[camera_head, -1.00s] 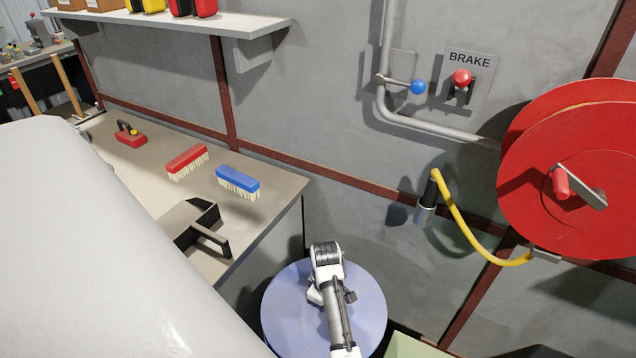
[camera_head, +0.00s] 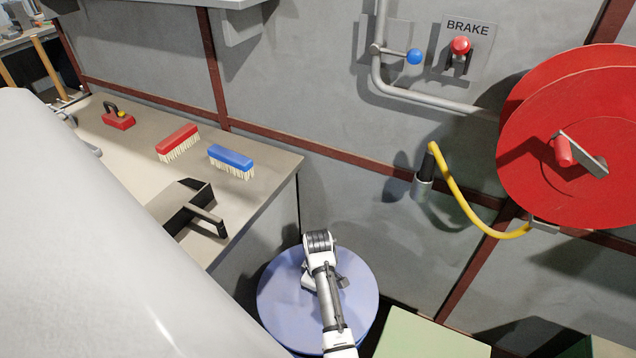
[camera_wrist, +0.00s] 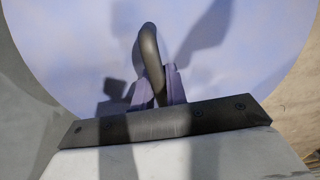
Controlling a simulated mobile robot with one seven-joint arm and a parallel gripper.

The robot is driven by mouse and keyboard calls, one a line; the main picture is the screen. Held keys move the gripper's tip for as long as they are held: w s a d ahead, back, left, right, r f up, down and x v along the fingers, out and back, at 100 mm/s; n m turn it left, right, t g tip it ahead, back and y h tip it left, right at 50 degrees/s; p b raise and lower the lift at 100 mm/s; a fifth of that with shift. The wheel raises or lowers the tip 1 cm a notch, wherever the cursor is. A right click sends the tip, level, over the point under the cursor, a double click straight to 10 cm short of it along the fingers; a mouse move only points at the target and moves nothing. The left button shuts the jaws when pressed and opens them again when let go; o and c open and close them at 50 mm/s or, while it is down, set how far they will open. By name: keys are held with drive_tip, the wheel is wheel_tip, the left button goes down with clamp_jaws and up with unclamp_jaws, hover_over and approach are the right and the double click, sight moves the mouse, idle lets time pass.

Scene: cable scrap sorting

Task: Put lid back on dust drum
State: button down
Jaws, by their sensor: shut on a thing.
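The drum lid (camera_head: 280,318) is a pale blue-violet disc at the bottom middle of the head view. It fills most of the wrist view (camera_wrist: 70,45) as a broad pale disc. A dark curved handle (camera_wrist: 149,45) stands up from it. My gripper (camera_wrist: 160,92) is shut on this handle, with a finger on each side. In the head view my wrist covers the gripper and the middle of the lid. The drum cannot be made out apart from the lid, so I cannot tell whether the lid rests on it or hangs above it.
A bench (camera_head: 265,190) at left holds a red brush (camera_head: 177,138), a blue brush (camera_head: 231,158), a dustpan (camera_head: 185,210) and a small red item (camera_head: 118,119). A red reel (camera_head: 560,140) and yellow hose (camera_head: 462,200) are on the right wall. A pale green surface (camera_head: 425,335) lies right of the lid.

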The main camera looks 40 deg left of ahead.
drive_tip(key=shift+f+b, duration=1.95)
drive_tip(key=shift+f, duration=0.95)
drive_tip(key=c, duration=1.3)
unclamp_jaws()
drive_tip(key=shift+c, duration=0.2)
wheel_tip(320, 180, up, 12)
drive_tip(key=shift+r+p, duration=0.2)
drive_tip(key=shift+p, duration=0.1)
drive_tip(key=shift+r+p, duration=0.7)
drive_tip(key=shift+p, duration=0.05)
